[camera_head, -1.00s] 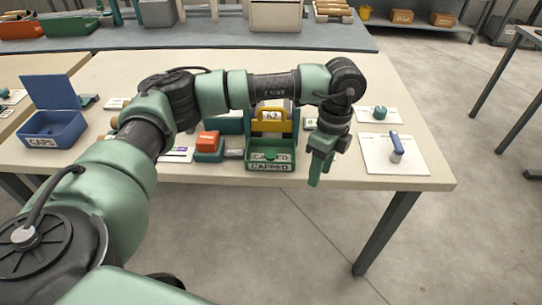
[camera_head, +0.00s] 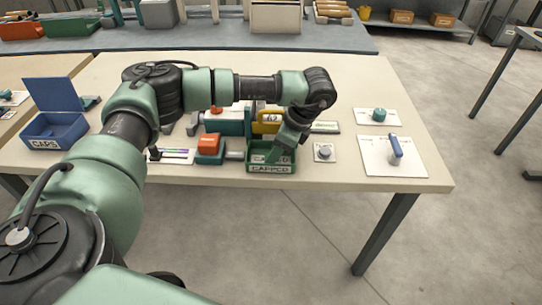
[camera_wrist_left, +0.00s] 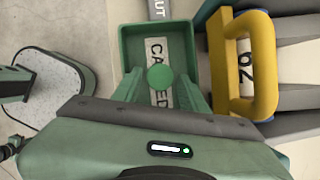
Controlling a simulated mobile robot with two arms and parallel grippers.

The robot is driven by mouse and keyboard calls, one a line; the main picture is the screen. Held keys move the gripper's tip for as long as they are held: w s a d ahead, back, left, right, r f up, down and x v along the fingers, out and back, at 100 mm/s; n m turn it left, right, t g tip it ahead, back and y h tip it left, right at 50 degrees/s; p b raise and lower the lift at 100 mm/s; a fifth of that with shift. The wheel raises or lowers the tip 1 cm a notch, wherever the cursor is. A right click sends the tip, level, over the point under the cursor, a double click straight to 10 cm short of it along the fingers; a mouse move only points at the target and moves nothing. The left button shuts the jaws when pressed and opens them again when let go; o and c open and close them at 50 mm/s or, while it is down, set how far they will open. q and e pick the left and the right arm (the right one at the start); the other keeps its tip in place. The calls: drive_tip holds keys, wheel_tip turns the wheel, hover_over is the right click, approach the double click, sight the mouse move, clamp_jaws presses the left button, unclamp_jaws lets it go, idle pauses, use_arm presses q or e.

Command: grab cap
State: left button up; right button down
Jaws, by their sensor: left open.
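The blue box labelled CAPS (camera_head: 55,131) stands at the left of the table with its lid up; its contents cannot be made out. My left gripper (camera_head: 281,152) is over the green tray labelled CAPPED (camera_head: 271,169), pointing down. In the left wrist view, the open fingers (camera_wrist_left: 160,90) reach toward the green tray (camera_wrist_left: 132,45). A small round green piece, perhaps a cap (camera_wrist_left: 160,76), shows between the fingers, in front of the tray's label. I cannot tell whether it touches either finger. My right gripper is not in view.
A yellow handle (camera_wrist_left: 263,65) stands close beside the tray. An orange-topped device (camera_head: 208,145) is left of it. To the right are a grey knob on a plate (camera_head: 324,151), a green cylinder (camera_head: 379,114) and a blue-handled tool (camera_head: 395,147). The table's front edge is near.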

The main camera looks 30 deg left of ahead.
use_arm(q)
clamp_jaws()
